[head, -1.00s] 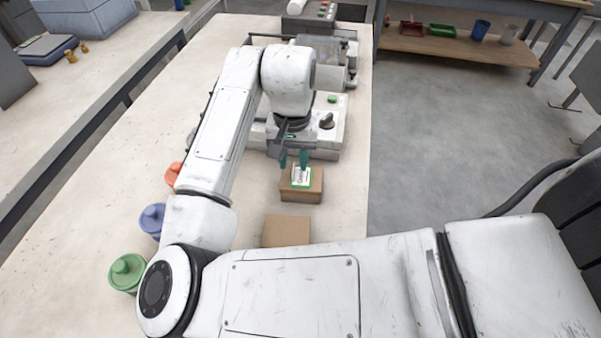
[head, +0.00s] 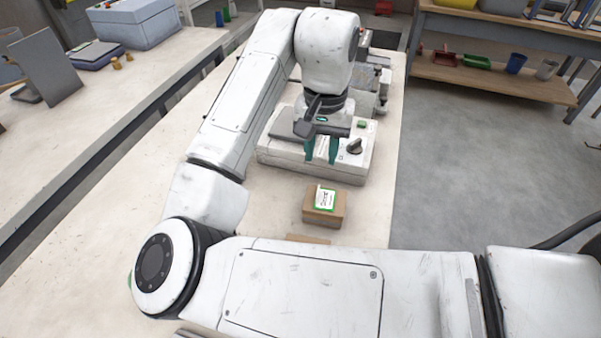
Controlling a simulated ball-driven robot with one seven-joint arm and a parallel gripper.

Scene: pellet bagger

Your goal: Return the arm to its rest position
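My white arm reaches across the bench from the lower right, bends at the left and comes back over the bench. My gripper (head: 321,150) points down with its two green fingers apart and nothing between them. It hangs in front of the white machine with a dark knob (head: 285,150), above and beyond the small cardboard box (head: 324,209). The box sits on the bench with a white and green label on top, apart from the fingers. Whether the fingers touch the machine, I cannot tell.
The pale bench (head: 378,215) has free room right of the box. A brown piece (head: 308,239) is mostly hidden behind my arm. Another bench with a blue-grey box (head: 135,22) stands at the left. A shelf unit (head: 490,78) stands at the right beyond open floor.

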